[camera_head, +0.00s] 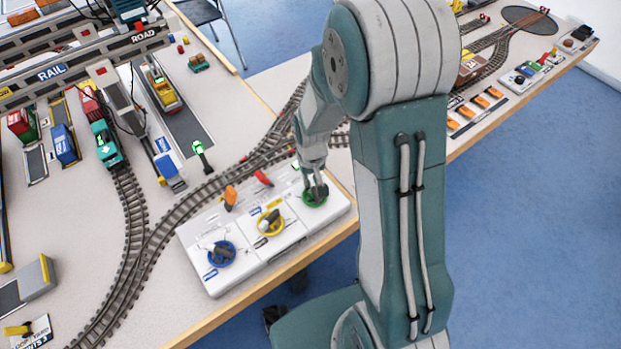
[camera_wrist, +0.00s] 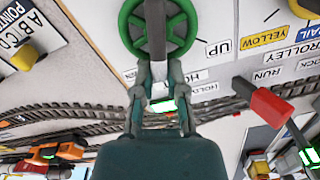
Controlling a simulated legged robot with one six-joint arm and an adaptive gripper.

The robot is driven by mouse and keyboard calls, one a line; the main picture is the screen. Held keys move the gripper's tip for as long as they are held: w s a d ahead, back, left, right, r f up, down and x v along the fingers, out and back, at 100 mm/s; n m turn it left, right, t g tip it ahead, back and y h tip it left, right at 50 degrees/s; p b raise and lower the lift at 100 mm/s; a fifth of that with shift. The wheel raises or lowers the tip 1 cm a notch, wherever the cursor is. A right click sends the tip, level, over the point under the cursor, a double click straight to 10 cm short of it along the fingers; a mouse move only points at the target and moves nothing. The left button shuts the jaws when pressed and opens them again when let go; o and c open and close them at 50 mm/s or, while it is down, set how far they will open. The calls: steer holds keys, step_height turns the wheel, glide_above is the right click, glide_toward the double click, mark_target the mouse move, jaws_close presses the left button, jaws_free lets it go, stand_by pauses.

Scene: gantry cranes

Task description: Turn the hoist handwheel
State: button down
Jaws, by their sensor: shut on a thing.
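The green handwheel (camera_head: 306,200) is at the right end of a white control panel (camera_head: 285,262). It fills the top middle of the wrist view (camera_wrist: 128,28), with a label UP beside it. My gripper (camera_head: 316,188) reaches down onto this wheel. In the wrist view its fingers (camera_wrist: 155,22) are closed together over the wheel's middle, shut on it. The fingers hide the hub and part of the spokes. The label below the wheel is partly hidden, so its full wording cannot be read.
A yellow wheel (camera_head: 262,226) and a blue wheel (camera_head: 213,256) sit left on the panel. A red lever (camera_wrist: 270,103) stands by the RUN label, and an orange lever (camera_head: 230,196) rises behind the yellow wheel. Model rail tracks (camera_head: 185,205) run behind the panel.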

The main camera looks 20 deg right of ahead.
mark_target(311, 181)
steer(key=shift+s+f, duration=0.15)
steer(key=shift+s, duration=0.15)
steer(key=c, duration=0.7)
jaws_free()
steer(key=shift+w, duration=0.1)
steer(key=shift+r, duration=0.35)
step_height(311, 181, up, 11)
steer(key=shift+r, duration=0.15)
